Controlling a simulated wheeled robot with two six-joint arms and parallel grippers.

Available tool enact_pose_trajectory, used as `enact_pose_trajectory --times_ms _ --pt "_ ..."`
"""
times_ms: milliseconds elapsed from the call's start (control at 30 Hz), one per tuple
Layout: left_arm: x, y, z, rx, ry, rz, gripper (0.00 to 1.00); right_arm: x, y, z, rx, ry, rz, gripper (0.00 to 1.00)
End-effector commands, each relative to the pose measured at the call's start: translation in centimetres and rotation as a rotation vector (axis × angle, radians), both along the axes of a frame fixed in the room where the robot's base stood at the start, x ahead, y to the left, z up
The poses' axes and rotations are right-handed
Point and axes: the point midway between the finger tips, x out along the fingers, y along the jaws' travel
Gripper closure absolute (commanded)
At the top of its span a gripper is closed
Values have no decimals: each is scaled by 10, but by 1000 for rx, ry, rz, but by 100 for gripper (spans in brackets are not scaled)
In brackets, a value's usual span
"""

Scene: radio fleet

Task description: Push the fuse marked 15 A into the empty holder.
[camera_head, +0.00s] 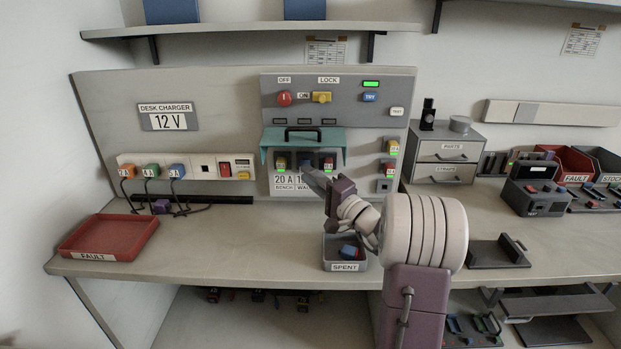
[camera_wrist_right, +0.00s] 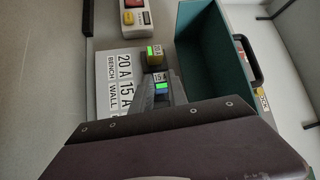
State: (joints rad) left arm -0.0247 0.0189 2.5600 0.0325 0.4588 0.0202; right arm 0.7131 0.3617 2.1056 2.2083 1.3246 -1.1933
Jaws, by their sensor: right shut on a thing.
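The fuse marked 15 A (camera_wrist_right: 159,79), with a blue part, is between the fingers of my right gripper (camera_wrist_right: 160,92) in the wrist view. It sits at the middle place of the fuse row, beside the yellow 20 A fuse (camera_wrist_right: 155,53), with a green patch showing next to its label. How deep it sits is hidden by the gripper. In the head view my right gripper (camera_head: 314,181) reaches to the row under the raised teal cover (camera_head: 270,142), shut on the fuse, over the 15 A label. My left gripper is not in view.
The grey SPENT bin (camera_head: 345,266) holds a blue fuse (camera_head: 348,250) under my right arm. A red FAULT tray (camera_head: 110,236) lies at left. The bench front between tray and bin is clear.

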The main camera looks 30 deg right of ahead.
Motion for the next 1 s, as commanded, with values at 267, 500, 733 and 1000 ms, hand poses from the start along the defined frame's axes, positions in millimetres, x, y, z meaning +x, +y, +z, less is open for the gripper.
enact_pose_trajectory --times_ms 267,500,733,1000 --pt "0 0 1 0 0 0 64 0 0 -2 23 39 -1 100" --pt "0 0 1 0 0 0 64 0 0 -1 23 38 -1 100" --pt "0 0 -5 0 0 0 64 0 0 0 26 44 0 100" --pt "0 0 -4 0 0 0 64 0 0 1 29 47 0 100"
